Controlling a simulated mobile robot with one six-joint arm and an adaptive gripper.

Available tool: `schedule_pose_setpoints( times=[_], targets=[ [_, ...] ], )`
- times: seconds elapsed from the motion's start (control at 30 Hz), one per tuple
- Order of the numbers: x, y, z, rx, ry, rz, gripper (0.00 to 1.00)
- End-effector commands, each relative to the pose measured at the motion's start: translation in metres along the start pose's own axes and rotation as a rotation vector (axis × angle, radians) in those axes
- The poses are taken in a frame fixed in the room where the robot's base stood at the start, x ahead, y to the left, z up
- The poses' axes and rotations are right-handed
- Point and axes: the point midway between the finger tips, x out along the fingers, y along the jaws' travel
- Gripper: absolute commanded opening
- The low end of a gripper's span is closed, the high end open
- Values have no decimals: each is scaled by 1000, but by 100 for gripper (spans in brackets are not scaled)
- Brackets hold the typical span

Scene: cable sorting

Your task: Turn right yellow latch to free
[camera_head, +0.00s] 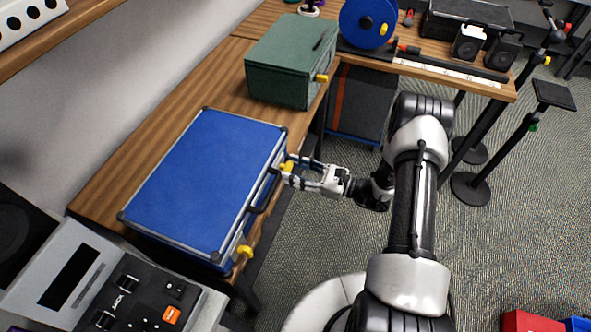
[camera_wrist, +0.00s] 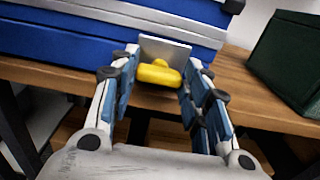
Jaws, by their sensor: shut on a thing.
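The blue case (camera_head: 205,170) lies closed on the wooden table, and its front also shows in the wrist view (camera_wrist: 70,48). The right yellow latch (camera_head: 287,166) is on the case's front, at the end nearer the green box. In the wrist view the latch (camera_wrist: 158,74) is a rounded yellow knob before a grey plate, lying roughly crosswise. My gripper (camera_head: 296,171) reaches the case front from the right of the head view, its fingers on both sides of this knob (camera_wrist: 162,66) and shut on it. The other yellow latch (camera_head: 244,252) is at the case's near end.
A black handle (camera_head: 263,194) sits between the latches. A green box (camera_head: 292,58) with a yellow knob stands beyond the case, near a blue reel (camera_head: 366,22). A grey control box (camera_head: 100,285) is at the lower left. Open carpet lies right of the table.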

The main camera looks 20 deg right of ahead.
Motion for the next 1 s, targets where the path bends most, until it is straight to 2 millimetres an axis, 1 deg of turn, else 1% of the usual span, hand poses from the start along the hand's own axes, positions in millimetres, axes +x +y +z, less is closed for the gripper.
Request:
schedule_pose_setpoints(
  times=[0.17,0.37,1.0],
  targets=[
    [0,0,-1,-63,0,0,19],
    [0,1,-2,-202,0,0,19],
    [0,3,-3,-806,1,0,19]
  ],
)
